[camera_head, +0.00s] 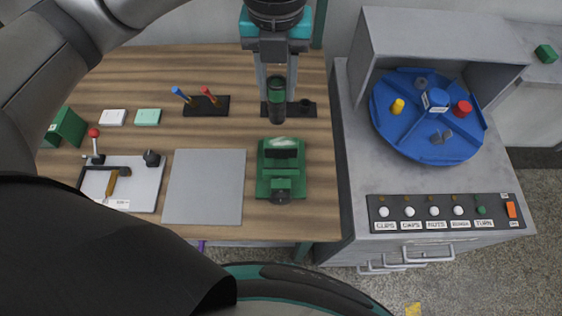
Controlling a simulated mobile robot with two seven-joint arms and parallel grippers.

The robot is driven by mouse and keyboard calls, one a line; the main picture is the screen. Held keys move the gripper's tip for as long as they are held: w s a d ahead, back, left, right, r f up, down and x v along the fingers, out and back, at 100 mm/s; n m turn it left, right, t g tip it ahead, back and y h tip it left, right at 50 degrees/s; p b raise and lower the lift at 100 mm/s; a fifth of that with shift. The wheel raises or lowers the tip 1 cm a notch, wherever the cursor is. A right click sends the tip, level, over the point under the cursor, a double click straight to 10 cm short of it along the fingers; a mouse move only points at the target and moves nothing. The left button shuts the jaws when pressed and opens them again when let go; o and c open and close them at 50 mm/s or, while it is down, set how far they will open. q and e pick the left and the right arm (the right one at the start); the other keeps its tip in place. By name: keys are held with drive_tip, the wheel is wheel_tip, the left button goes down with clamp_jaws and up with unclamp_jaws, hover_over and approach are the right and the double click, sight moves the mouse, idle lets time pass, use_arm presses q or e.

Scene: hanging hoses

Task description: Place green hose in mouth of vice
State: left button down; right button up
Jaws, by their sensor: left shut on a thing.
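My left gripper (277,82) hangs near the back right of the wooden table, pointing down. It is shut on the dark green hose (277,104), a short upright cylinder. The hose is at or just above a black stand (308,110); I cannot tell whether its lower end touches the stand. The green vice (281,187) sits on the table in front of the hose and stand, with a dark gap between its jaws. The hose is apart from the vice. My right gripper is not in view.
A grey mat (204,187) lies left of the vice. A black holder (206,107) with blue and red tools stands behind it. A white panel (138,190) with levers is at left. To the right, a grey cabinet carries a blue turntable (415,145) and button panel (450,226).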

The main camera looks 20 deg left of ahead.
use_arm(q)
drive_tip(key=n, duration=0.3)
drive_tip(key=r+n, duration=0.1)
drive_tip(key=shift+d+n+p, duration=0.3)
drive_tip(key=shift+f, duration=0.15)
drive_tip(key=b, duration=0.1)
hover_over(281, 150)
drive_tip(key=s, duration=0.2)
wheel_tip(281, 150, down, 16)
drive_tip(key=shift+w+d+f+b, duration=0.1)
drive_tip(key=shift+d+f+b, duration=0.05)
drive_tip(key=shift+f, duration=0.8)
drive_tip(key=shift+d+f+b, duration=0.1)
drive_tip(key=shift+f+b, duration=0.05)
drive_tip(key=shift+f, duration=0.8)
drive_tip(key=shift+f, duration=0.15)
drive_tip(key=c, duration=0.5)
unclamp_jaws()
drive_tip(key=shift+c, duration=0.2)
